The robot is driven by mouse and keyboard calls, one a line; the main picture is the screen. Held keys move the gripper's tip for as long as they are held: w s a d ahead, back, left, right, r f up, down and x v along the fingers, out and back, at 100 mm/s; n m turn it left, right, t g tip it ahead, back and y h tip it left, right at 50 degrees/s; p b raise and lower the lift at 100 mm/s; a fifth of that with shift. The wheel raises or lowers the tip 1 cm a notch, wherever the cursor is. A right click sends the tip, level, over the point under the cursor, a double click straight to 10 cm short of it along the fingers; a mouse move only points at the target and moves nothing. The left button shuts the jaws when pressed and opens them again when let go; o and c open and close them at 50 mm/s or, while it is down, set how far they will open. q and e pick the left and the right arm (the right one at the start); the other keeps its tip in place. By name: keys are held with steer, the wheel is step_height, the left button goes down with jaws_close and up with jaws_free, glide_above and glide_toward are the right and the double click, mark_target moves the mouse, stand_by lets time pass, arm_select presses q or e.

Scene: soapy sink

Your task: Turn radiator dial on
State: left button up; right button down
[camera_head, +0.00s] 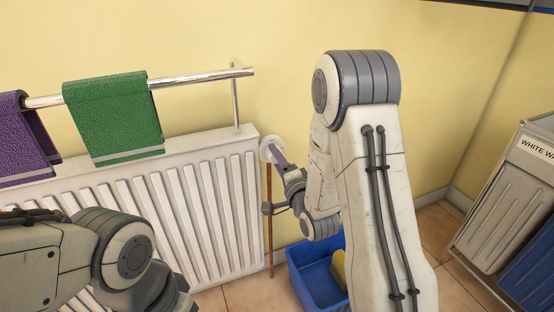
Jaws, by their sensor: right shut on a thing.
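The white radiator (205,195) is mounted on the yellow wall. Its round white dial (267,145) sits at the radiator's upper right end, above a thin brown pipe. My right gripper (277,157) reaches up to the dial from the lower right. It is shut on the dial, and its fingers partly cover it. Which way the dial is turned cannot be seen. My left arm crosses the lower left of the view, in front of the radiator; its gripper is not visible.
A metal rail (190,78) above the radiator carries a green towel (112,118) and a purple towel (22,140). A blue bin (308,278) stands on the tiled floor below my right arm. A laundry sorter (505,195) stands at the right.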

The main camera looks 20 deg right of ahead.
steer(key=shift+d, duration=0.1)
stand_by(0.4)
steer(key=shift+c, duration=1.4)
jaws_free()
steer(key=shift+s, duration=0.2)
